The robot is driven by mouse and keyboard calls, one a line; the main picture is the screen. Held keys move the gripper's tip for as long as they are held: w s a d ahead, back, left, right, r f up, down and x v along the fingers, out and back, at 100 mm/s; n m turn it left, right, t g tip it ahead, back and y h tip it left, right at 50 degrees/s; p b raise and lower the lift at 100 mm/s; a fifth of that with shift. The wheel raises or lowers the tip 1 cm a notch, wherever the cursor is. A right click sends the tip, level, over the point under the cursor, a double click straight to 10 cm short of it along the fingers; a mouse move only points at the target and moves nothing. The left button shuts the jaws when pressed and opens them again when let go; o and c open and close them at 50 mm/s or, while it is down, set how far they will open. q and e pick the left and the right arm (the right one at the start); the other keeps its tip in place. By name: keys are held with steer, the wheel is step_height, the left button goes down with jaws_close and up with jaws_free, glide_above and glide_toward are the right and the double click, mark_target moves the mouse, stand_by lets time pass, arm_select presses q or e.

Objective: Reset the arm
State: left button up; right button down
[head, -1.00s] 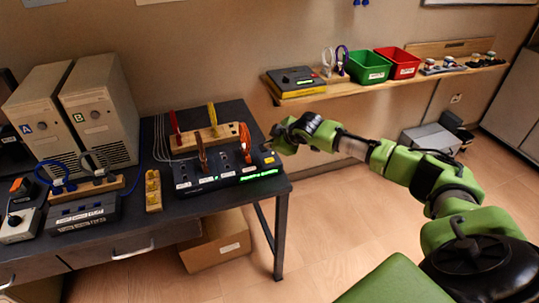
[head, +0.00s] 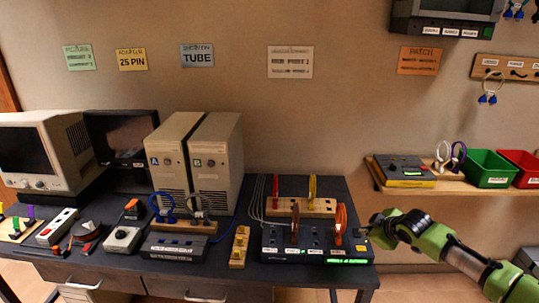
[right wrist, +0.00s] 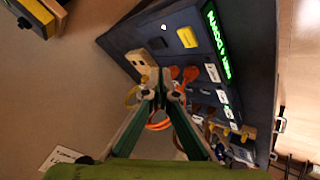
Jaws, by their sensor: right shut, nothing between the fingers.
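My right arm comes in from the lower right of the head view. Its gripper (head: 375,229) is at the right end of the dark patch box (head: 318,250), near the table's right edge. In the right wrist view the fingers (right wrist: 157,82) are closed together with nothing held. Behind them the box (right wrist: 205,30) shows with its lit green display. An orange cable loop (head: 341,222) and a brown one stand on the box; whether the gripper touches the box I cannot tell. My left gripper is out of view.
The dark table (head: 110,262) holds computer towers (head: 217,165), a monitor (head: 40,152) and small switch boxes. Right of it, a wall shelf (head: 400,186) carries a device (head: 405,170), a green bin (head: 490,168) and a red bin (head: 522,170). A gap separates table and shelf.

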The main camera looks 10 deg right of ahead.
steer(key=s+a+f+g+y, duration=0.1)
steer(key=s+a+f, duration=0.2)
steer(key=a, duration=0.2)
steer(key=s+a+f+n, duration=0.1)
steer(key=s+a+f, duration=0.2)
steer(key=a, duration=0.3)
steer(key=s+a+f+g+y, duration=0.1)
steer(key=s+a+f, duration=0.2)
steer(key=a, duration=0.2)
steer(key=s+a+f+m+g+y, duration=0.1)
steer(key=s+a+f, duration=0.2)
steer(key=s+a, duration=0.9)
steer(key=s+d+r+m+g+h, duration=0.1)
steer(key=s+d+m, duration=0.2)
steer(key=s, duration=0.7)
steer(key=s+d+r+m+g+h, duration=0.1)
steer(key=s+d+m+g, duration=0.2)
steer(key=s, duration=0.8)
step_height(320, 180, down, 27)
steer(key=s, duration=0.1)
steer(key=s+d+f+g, duration=0.1)
steer(key=s+d+f, duration=0.2)
steer(key=s+f, duration=1.2)
steer(key=shift+s+h, duration=0.3)
steer(key=shift+s, duration=0.75)
